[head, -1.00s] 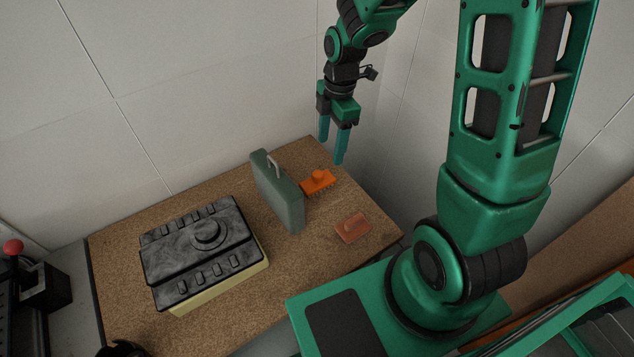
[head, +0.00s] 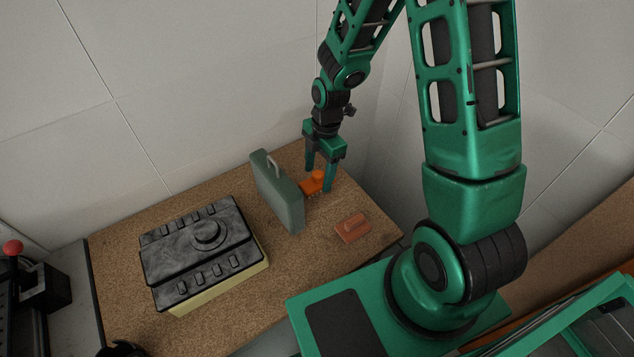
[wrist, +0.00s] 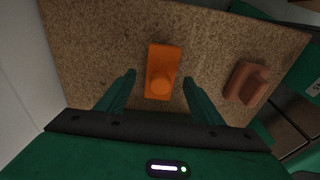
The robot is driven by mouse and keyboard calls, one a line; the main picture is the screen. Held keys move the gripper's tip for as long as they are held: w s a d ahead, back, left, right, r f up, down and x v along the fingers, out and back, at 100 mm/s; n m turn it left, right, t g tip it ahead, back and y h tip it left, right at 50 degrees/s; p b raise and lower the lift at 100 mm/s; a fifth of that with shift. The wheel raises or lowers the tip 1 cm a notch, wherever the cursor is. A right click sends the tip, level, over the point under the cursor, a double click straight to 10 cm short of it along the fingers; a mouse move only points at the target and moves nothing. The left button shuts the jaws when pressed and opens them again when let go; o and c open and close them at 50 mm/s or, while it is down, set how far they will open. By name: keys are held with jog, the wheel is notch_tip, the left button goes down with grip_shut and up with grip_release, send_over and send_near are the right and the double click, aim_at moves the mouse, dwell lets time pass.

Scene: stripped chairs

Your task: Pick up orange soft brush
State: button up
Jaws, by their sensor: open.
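The orange soft brush (head: 313,183) lies on the table beside the right side of the green-grey case. In the wrist view the orange brush (wrist: 161,72) lies between and just beyond my fingertips, with its round knob toward me. My gripper (head: 320,178) is open, pointing down over the brush, one finger at each side of it in the head view. In the wrist view my gripper (wrist: 160,92) has both fingers spread, with nothing held. Part of the brush is hidden behind a finger in the head view.
A green-grey case (head: 278,192) with a handle stands upright close left of the brush. A brownish-orange brush (head: 352,227) lies nearer the right edge, also in the wrist view (wrist: 246,83). A black-topped yellow box (head: 203,250) sits at left. White walls (head: 200,80) stand behind the cork-coloured table (head: 290,270).

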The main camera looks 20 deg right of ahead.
aim_at(318, 173)
jog(key=shift+a+f, duration=0.15)
jog(key=shift+f, duration=0.95)
jog(key=c, duration=1.3)
jog(key=shift+r, duration=0.15)
jog(key=shift+r, duration=4.9)
